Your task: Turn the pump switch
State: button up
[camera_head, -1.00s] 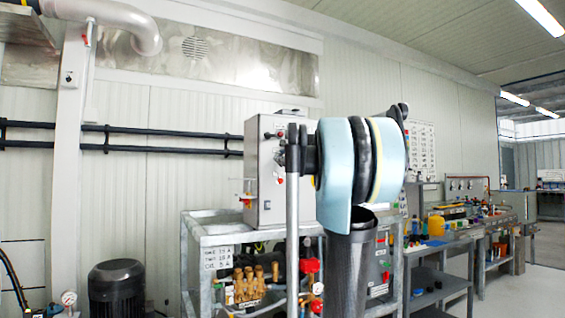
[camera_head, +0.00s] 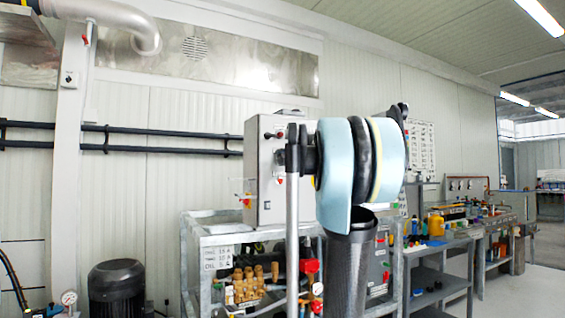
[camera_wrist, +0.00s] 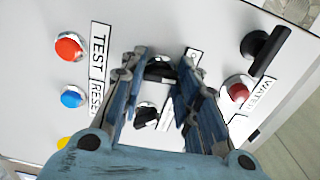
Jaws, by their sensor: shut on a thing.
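In the wrist view my gripper (camera_wrist: 163,68) reaches over a white control panel (camera_wrist: 215,25). Its two blue-grey fingers are shut on a dark switch with a shiny collar (camera_wrist: 160,72) between the tips; the fingers partly cover it and its label. A second black knob (camera_wrist: 147,116) shows between the fingers, nearer the palm. A larger black rotary handle (camera_wrist: 266,50) is apart from the gripper at the upper right. In the head view the grey control box (camera_head: 265,185) stands on a metal frame. My arm hides the gripper there.
Left of the fingers are a red button (camera_wrist: 69,47) by a TEST label, a blue button (camera_wrist: 72,97) and a yellow one (camera_wrist: 68,144). A red button (camera_wrist: 238,92) is close on the right. A dark motor (camera_head: 117,287) and a workbench (camera_head: 470,228) stand farther off.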

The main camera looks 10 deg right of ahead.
jog(key=n, duration=0.4)
jog(key=shift+f+n, duration=0.1)
jog(key=shift+n, duration=2)
jog(key=o, duration=1.1)
jog(key=shift+c, duration=0.2)
jog(key=v, duration=1.1)
jog(key=shift+s, duration=0.35)
jog(key=shift+d, duration=0.1)
